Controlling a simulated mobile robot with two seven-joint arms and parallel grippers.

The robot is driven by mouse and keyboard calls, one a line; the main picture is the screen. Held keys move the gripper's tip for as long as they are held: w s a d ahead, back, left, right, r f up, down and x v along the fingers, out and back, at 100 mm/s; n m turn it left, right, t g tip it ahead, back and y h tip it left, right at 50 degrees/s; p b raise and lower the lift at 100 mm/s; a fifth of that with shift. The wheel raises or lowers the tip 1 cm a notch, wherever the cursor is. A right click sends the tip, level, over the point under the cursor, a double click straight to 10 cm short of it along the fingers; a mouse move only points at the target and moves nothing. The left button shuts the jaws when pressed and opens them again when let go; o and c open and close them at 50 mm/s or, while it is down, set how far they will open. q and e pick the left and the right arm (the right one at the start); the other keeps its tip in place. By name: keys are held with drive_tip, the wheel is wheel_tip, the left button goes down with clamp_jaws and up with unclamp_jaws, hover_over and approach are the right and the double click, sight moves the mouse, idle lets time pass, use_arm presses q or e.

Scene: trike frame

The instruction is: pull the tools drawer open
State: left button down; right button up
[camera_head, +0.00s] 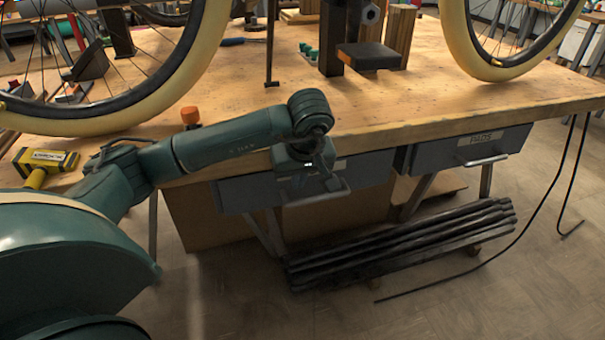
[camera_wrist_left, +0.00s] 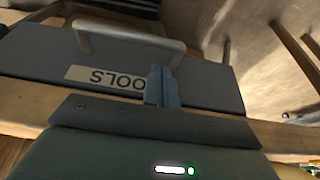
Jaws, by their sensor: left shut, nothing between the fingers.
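The tools drawer (camera_head: 234,194) is a grey drawer under the front edge of the workbench. Its front shows upside down in the wrist view (camera_wrist_left: 32,52), with a pale label (camera_wrist_left: 100,77) partly hidden by my fingers. Its grey bar handle (camera_wrist_left: 128,36) stands out from the front; it also shows in the head view (camera_head: 325,196). My left gripper (camera_wrist_left: 163,82) is shut and empty. Its fingertips are close to one end of the handle, in front of the drawer face; I cannot tell whether they touch it. My right gripper is not in view.
A second drawer labelled PADS (camera_head: 470,150) is to the right. Dark bars (camera_head: 400,245) lie stacked below the drawers. The wooden bench top (camera_head: 400,105) carries wheels, a clamp stand and small tools. A thin black cable (camera_head: 530,215) hangs at right.

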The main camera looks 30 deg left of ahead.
use_arm(q)
drive_tip(key=x, duration=0.4)
drive_tip(key=shift+b, duration=0.4)
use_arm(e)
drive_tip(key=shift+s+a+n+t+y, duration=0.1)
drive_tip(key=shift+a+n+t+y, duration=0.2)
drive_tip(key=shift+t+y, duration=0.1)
